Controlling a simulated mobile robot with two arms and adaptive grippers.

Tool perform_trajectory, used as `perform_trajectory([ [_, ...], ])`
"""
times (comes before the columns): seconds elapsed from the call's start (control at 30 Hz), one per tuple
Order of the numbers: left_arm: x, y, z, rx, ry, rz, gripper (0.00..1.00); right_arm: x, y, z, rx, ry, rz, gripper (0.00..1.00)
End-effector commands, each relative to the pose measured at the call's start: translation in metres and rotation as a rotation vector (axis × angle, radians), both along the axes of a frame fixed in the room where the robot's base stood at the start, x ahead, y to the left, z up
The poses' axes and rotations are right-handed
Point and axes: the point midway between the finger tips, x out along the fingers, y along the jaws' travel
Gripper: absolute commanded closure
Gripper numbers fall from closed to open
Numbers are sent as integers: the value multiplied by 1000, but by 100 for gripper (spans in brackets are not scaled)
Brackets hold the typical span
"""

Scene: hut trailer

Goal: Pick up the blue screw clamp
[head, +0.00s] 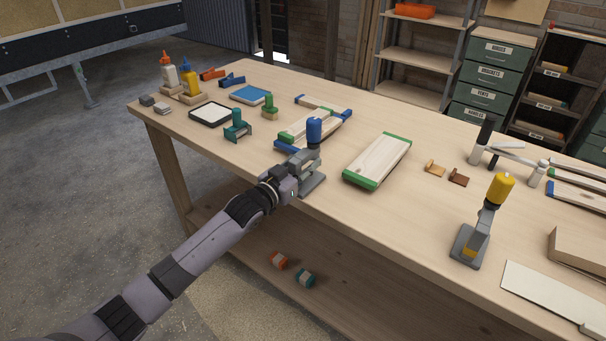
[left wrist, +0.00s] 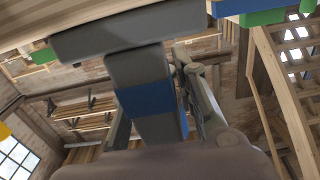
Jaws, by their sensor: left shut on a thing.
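The blue screw clamp (head: 314,131) stands roughly upright at the front edge of the workbench (head: 240,168), with a blue handle on top and a grey foot below. My left gripper (head: 301,163) is shut on its grey body and hides part of it. In the left wrist view the clamp's grey body with a blue band (left wrist: 148,99) lies between the fingers, with the wide grey foot beyond. I cannot tell whether the foot touches the bench top. My right gripper is not in view.
A board with green ends (head: 378,160) lies right of the clamp, and a board with blue and green pieces (head: 310,125) lies just behind it. A similar yellow-handled clamp (head: 500,188) stands farther right. A teal clamp (head: 237,126) stands to the left.

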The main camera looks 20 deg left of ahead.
Motion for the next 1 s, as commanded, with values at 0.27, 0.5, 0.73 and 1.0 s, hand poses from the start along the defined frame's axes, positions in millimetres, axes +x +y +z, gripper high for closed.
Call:
perform_trajectory([
  [0.27, 0, 0, 0, 0, 0, 0, 100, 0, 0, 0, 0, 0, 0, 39],
  [0.5, 0, 0, 0, 0, 0, 0, 100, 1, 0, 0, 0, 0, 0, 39],
  [0.73, 0, 0, 4, -2, -9, -1, 100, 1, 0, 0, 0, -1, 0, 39],
  [1.0, 0, 0, 7, -1, -8, 0, 100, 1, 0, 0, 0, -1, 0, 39],
])
